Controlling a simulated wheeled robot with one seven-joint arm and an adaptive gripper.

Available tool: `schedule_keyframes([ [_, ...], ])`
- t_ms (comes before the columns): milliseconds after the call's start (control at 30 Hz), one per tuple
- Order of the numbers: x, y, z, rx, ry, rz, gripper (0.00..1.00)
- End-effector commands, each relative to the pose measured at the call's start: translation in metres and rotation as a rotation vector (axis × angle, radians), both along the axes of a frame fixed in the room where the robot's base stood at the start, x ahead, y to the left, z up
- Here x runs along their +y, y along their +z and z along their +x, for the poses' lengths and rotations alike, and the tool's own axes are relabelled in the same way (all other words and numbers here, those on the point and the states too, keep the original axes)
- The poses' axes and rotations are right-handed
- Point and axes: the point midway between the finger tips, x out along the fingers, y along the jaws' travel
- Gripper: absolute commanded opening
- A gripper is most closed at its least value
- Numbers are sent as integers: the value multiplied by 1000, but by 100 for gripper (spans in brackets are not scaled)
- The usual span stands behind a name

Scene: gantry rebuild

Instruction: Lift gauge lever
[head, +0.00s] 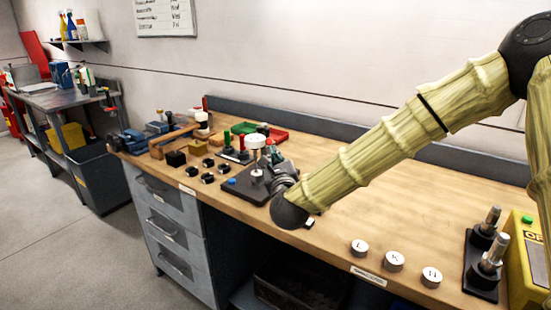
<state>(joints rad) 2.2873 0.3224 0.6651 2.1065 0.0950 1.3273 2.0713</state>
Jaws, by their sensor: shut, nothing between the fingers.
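A gauge stand with a dark base (238,184) and a pale round head (256,142) on a post stands on the workbench, left of my wrist. A blue button-like spot shows on the base. My gripper (278,166) is beside the stand on its right, low over the bench, and partly hidden by my own wrist. It is shut and appears empty. The gauge lever is too small or hidden to make out. I cannot tell whether my gripper touches the stand.
Several lettered white discs (394,260) lie near the front edge. Metal posts (487,240) and a yellow box (527,258) stand at right.

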Motion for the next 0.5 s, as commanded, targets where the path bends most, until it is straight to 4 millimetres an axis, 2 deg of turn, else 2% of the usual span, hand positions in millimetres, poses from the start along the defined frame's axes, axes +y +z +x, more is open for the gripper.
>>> schedule_keyframes([
  [500, -4, 8, 0, 70, -5, 14, 0],
])
